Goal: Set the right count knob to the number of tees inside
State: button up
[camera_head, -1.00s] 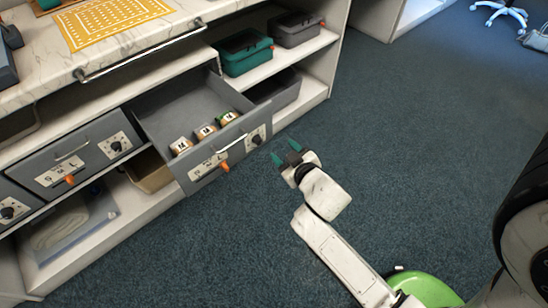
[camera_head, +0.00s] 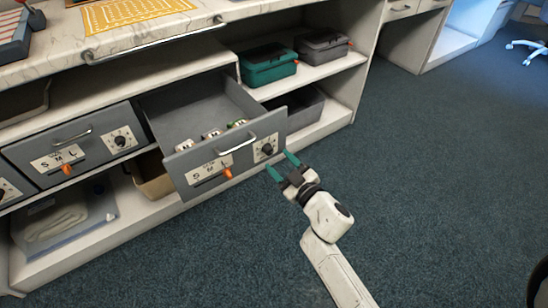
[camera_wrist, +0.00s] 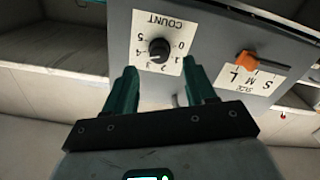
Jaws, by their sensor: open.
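The right drawer (camera_head: 190,168) is pulled open. Three small rolled items, likely the tees (camera_head: 212,134), lie inside behind its front, with white labels; the front hides part of them. The count knob (camera_head: 266,150) is a black dial on a white plate at the right of the drawer front. In the wrist view the knob (camera_wrist: 158,49) shows upside down with numbers 0 to 5 around it; I cannot read its pointer surely. My gripper (camera_head: 281,163) is open and empty, its teal fingers pointing at the knob, one on either side in the wrist view (camera_wrist: 162,75), apparently not touching.
An orange size slider (camera_head: 228,172) and a metal handle (camera_head: 236,145) sit left of the knob. A closed drawer (camera_head: 75,150) is further left. Teal (camera_head: 268,66) and grey (camera_head: 322,45) boxes stand on the shelf. The carpet (camera_head: 430,190) in front is clear.

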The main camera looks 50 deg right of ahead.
aim_at(270, 153)
jog(key=shift+x, duration=1.9)
jog(key=shift+c, duration=0.2)
grip_shut()
jog(key=shift+b, duration=0.3)
jog(key=shift+n, duration=0.3)
jog(key=n, duration=0.4)
jog(key=shift+a+n+b, duration=0.1)
jog(key=shift+n+b, duration=0.2)
jog(key=shift+f+n+b, duration=0.1)
jog(key=shift+n+b, duration=0.2)
jog(key=shift+n, duration=1.4)
